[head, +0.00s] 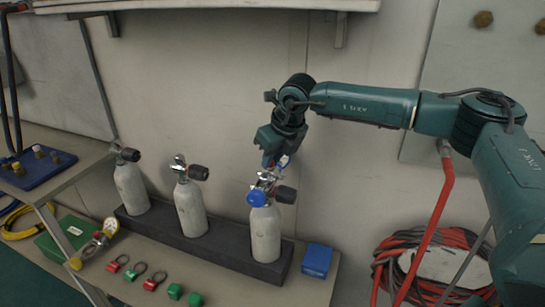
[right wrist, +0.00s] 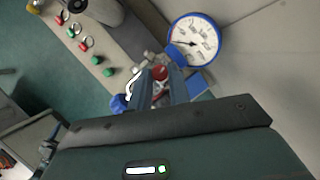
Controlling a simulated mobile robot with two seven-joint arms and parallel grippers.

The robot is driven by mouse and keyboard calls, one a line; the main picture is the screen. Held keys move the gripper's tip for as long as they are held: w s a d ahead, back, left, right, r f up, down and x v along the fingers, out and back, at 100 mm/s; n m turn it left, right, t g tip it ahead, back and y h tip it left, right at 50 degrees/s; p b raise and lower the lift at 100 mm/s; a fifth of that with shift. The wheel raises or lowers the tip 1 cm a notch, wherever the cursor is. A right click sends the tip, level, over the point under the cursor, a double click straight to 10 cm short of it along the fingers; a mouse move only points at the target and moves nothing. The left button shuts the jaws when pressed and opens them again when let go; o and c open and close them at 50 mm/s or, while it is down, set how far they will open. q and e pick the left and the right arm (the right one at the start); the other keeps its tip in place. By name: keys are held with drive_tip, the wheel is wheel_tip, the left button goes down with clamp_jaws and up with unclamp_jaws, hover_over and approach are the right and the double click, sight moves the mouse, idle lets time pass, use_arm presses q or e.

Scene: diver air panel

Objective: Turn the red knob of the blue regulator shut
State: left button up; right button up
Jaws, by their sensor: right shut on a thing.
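The blue regulator (head: 257,197) sits on top of the rightmost white cylinder (head: 265,235) in the head view. In the right wrist view its blue-rimmed gauge (right wrist: 194,40) shows a white dial face. The red knob (right wrist: 160,73) shows between the fingers of my right gripper (right wrist: 160,90). My right gripper (head: 275,163) reaches down from above onto the regulator in the head view and is shut on the red knob. The fingers partly hide the knob. My left gripper is in neither view.
Two more white cylinders (head: 191,208) (head: 131,187) stand in the dark rack (head: 160,228) to the left. A blue box (head: 317,260) lies right of the rack. Red hose (head: 400,250) hangs coiled at the right. Small red and green parts (head: 175,291) lie on the bench front.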

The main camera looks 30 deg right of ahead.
clamp_jaws()
drive_tip(key=shift+f+m+b, duration=0.2)
drive_tip(key=shift+m+b, duration=0.1)
drive_tip(key=shift+b, duration=0.25)
drive_tip(key=shift+a+m+h+b, duration=0.1)
drive_tip(key=shift+m+h+b, duration=0.2)
drive_tip(key=shift+m+b, duration=0.8)
drive_tip(key=shift+r+h, duration=0.15)
drive_tip(key=shift+h, duration=0.15)
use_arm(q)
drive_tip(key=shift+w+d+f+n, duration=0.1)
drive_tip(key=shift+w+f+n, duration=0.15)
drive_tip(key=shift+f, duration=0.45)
use_arm(e)
drive_tip(key=o, duration=0.6)
unclamp_jaws()
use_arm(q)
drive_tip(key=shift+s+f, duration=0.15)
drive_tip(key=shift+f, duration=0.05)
use_arm(e)
drive_tip(key=shift+o, duration=0.6)
